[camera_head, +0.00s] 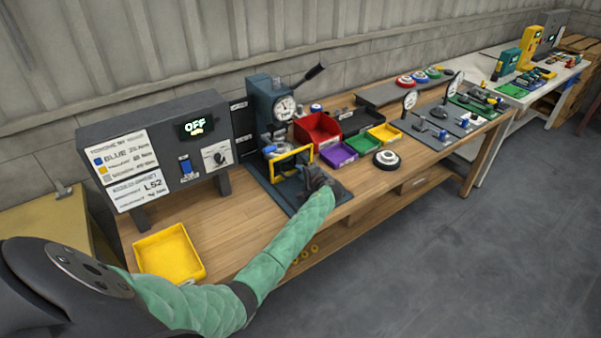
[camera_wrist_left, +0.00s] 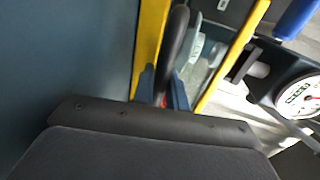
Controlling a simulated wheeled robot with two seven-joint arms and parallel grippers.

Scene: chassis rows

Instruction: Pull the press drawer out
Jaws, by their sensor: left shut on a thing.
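The press (camera_head: 272,112) stands on the wooden bench, with a round dial on its front and a yellow frame (camera_head: 290,163) low at its front. My left gripper (camera_head: 316,182) is in front of the press, low over its dark base plate (camera_head: 340,190). In the left wrist view, my left gripper's blue fingertips (camera_wrist_left: 164,88) are shut on a dark handle (camera_wrist_left: 177,38), beside the yellow bars (camera_wrist_left: 150,45). The drawer's body is mostly hidden by the gripper, so I cannot tell how far out it is. My right gripper is not in view.
A control box (camera_head: 155,150) reading OFF stands left of the press, and a yellow tray (camera_head: 168,254) lies in front of it. Red (camera_head: 318,130), purple (camera_head: 337,155) and green (camera_head: 362,143) bins stand right of the press. Open floor lies in front of the bench.

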